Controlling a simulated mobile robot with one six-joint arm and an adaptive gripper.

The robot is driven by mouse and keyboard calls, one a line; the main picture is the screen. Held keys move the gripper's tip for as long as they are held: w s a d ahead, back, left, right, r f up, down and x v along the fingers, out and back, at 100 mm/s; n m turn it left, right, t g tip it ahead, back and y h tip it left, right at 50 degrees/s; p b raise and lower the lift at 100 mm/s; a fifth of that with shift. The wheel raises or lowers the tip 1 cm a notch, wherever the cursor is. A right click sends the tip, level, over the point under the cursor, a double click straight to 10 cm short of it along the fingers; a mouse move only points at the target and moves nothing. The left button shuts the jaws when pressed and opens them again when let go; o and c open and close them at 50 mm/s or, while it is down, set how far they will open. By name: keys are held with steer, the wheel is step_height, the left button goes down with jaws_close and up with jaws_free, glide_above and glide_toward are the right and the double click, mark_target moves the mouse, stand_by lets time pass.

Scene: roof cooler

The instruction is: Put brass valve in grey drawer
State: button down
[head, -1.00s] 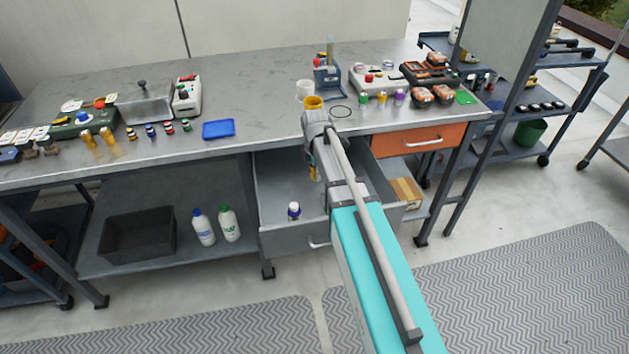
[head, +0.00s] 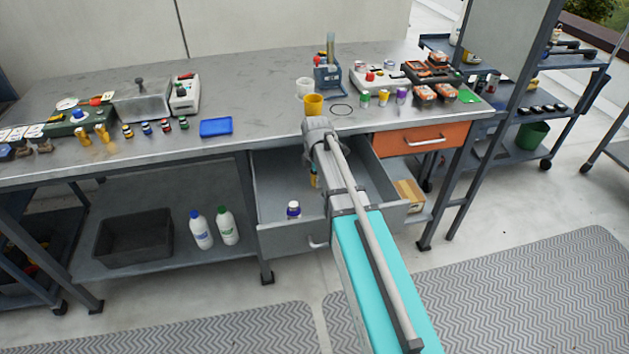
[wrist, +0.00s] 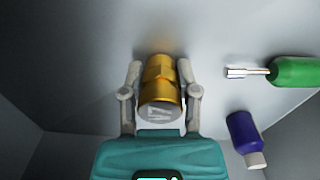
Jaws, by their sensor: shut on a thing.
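The brass valve (wrist: 160,90) is a gold-coloured hex-bodied fitting with a grey marked end face, seen in the wrist view. My gripper (wrist: 160,70) is shut on it, one finger on each side. The valve is over the floor of the grey drawer (wrist: 75,80); I cannot tell whether it touches. In the head view the grey drawer (head: 285,240) is pulled open under the bench. My arm reaches down into it and hides most of the gripper and the valve.
A purple bottle (head: 293,210) with a white cap is in the drawer, also in the wrist view (wrist: 243,132). A green-handled screwdriver (wrist: 295,72) lies beside it. The orange drawer (head: 420,139) is closed.

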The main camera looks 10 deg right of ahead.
steer(key=shift+f, duration=0.15)
steer(key=shift+c, duration=1.7)
jaws_free()
steer(key=shift+r, duration=0.25)
step_height(320, 180, up, 12)
steer(key=p, duration=1.2)
steer(key=shift+f, duration=0.1)
steer(key=shift+s+m, duration=0.3)
steer(key=shift+s, duration=0.15)
steer(key=s+m, duration=1.7)
steer(key=m, duration=0.2)
steer(key=shift+s+a, duration=0.15)
steer(key=shift+a, duration=0.3)
